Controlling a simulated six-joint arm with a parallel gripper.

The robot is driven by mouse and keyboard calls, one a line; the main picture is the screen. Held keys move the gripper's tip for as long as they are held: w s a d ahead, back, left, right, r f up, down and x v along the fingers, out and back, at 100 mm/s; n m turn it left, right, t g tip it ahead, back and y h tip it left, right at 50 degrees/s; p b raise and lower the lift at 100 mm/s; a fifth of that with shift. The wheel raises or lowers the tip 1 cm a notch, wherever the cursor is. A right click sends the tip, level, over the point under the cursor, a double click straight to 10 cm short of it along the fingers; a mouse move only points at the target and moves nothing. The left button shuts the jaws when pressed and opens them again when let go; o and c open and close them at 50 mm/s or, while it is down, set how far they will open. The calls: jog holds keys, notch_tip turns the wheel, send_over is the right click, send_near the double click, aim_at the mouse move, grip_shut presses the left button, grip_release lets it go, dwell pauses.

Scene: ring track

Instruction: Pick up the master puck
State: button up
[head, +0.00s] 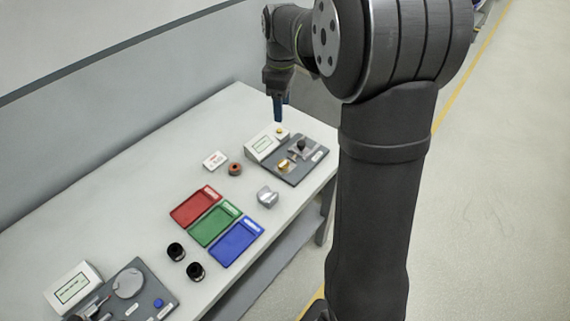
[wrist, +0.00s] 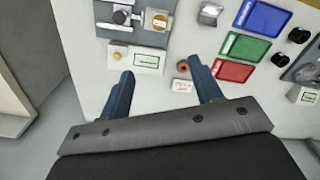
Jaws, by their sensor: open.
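A small reddish-brown round puck with a dark centre, which looks like the master puck (head: 235,169), lies on the table beside a small white card (head: 215,160). The card's print is too small to read. In the wrist view the puck (wrist: 183,68) shows beyond my fingertips, nearer the right finger, with the card (wrist: 182,86) just below it. My gripper (head: 278,118) is raised over the back of the table, near the measuring station and apart from the puck. In the wrist view its two blue fingers (wrist: 162,80) are spread, with nothing between them.
The grey station plate (head: 312,167) carries a display box (head: 266,143) and a brass-coloured part (head: 284,164). A silver block (head: 267,196), red (head: 195,206), green (head: 214,225) and blue trays (head: 236,243) and two black cups (head: 176,252) stand nearer. Another station (head: 139,296) is at front left.

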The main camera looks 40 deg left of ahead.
jog(key=f+n, duration=0.2)
jog(key=n, duration=1.3)
send_over(283, 164)
jog(key=f, duration=1.4)
jog(key=shift+s+a+f, duration=0.3)
jog(key=shift+s+f, duration=0.05)
jog(key=shift+f, duration=0.05)
jog(key=shift+w+d+f, duration=0.15)
jog(key=shift+f, duration=1.2)
jog(key=shift+w+d+f, duration=0.15)
jog(key=shift+f, duration=1.2)
jog(key=shift+c, duration=0.2)
jog(key=c, duration=1.1)
jog(key=shift+r, duration=0.1)
jog(key=shift+c, duration=0.2)
